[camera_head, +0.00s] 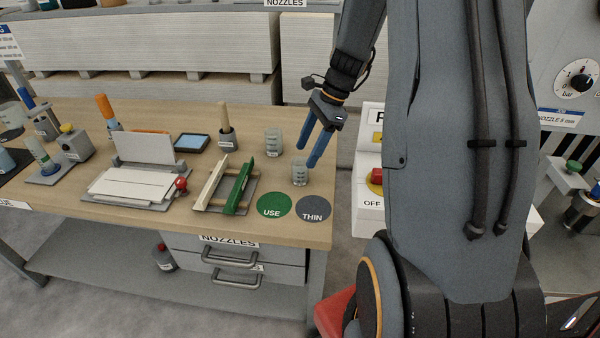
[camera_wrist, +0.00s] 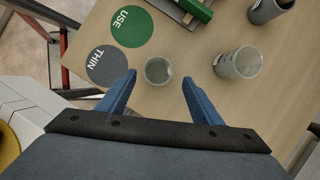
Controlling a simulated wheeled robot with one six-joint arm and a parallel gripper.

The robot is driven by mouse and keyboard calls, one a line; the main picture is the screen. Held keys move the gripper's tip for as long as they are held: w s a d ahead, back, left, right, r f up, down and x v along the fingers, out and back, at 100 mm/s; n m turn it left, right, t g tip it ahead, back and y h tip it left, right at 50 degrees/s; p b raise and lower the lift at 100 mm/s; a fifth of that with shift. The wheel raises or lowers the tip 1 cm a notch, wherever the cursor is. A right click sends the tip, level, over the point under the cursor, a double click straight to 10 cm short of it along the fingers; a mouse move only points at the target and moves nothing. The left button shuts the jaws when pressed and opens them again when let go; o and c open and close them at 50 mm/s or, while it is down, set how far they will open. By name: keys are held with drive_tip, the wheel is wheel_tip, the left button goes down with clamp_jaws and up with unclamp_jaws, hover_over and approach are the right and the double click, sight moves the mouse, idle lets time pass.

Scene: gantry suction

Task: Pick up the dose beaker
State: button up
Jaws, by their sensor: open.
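Two clear beakers stand upright on the wooden bench. The nearer one (camera_head: 300,174) is close behind the THIN disc, and in the wrist view this beaker (camera_wrist: 158,70) shows between and just beyond my fingertips. The other beaker (camera_head: 273,142) stands farther back, and in the wrist view this larger-looking beaker (camera_wrist: 240,63) is to the right. I cannot tell from labels which is the dose beaker. My gripper (camera_head: 307,156) is open and empty, its blue fingers pointing down just above the nearer beaker. It also shows in the wrist view (camera_wrist: 158,77).
A green USE disc (camera_head: 274,205) and a grey THIN disc (camera_head: 313,208) lie near the bench's front right corner. A green-and-cream rack (camera_head: 228,186) and a holder with a wooden handle (camera_head: 226,136) are to the left. A white box with a red button (camera_head: 376,176) stands right.

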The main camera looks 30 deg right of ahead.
sight(300, 169)
drive_tip(key=shift+s+p+x, duration=0.1)
drive_tip(key=shift+p+x, duration=0.55)
drive_tip(key=shift+x, duration=1.15)
drive_tip(key=shift+s+p+x, duration=0.15)
drive_tip(key=shift+p+x, duration=0.45)
drive_tip(key=shift+x, duration=1.15)
drive_tip(key=shift+d+f, duration=0.1)
drive_tip(key=shift+d, duration=0.05)
drive_tip(key=c, duration=1.2)
